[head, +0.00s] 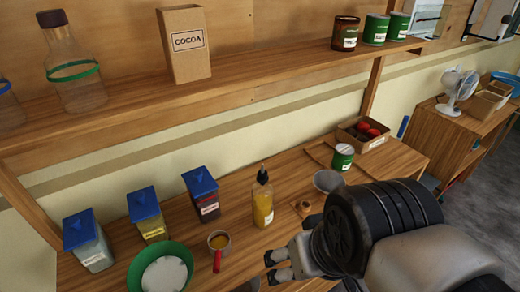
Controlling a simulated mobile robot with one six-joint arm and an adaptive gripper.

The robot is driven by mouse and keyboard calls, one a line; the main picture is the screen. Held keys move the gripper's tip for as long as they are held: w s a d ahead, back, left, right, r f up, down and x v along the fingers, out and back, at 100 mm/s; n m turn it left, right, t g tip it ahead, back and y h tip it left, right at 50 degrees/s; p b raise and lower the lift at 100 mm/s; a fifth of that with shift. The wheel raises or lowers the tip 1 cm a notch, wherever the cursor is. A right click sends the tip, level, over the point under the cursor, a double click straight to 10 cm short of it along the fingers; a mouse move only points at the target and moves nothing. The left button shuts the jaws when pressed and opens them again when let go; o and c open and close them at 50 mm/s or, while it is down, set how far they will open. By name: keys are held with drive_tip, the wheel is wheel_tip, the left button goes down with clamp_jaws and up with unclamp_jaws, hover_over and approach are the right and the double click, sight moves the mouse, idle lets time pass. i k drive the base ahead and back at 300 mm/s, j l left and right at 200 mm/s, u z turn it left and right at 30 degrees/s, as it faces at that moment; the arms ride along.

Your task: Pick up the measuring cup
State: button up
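A small metal cup with a red handle (219,242), which looks like the measuring cup, stands on the wooden counter at lower centre. Something yellow-orange shows inside it, and its handle points toward the bottom of the picture. My gripper (272,266) is to the right of the cup, apart from it, with its fingertips pointing left. The two fingers are spread with a gap between them, and nothing shows between them.
A bottle of yellow liquid (262,203) stands just behind my gripper. Left of the cup are a green bowl (135,270) and blue-lidded canisters (203,195). A grey bowl (328,181) and a green can (343,157) stand farther right. A shelf (260,75) runs above.

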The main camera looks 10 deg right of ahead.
sight(219, 245)
drive_tip(key=u, duration=1.25)
drive_tip(key=i+l+z, duration=0.1)
drive_tip(key=l, duration=0.25)
drive_tip(key=i+l, duration=0.1)
drive_tip(key=l, duration=0.2)
drive_tip(key=z, duration=0.05)
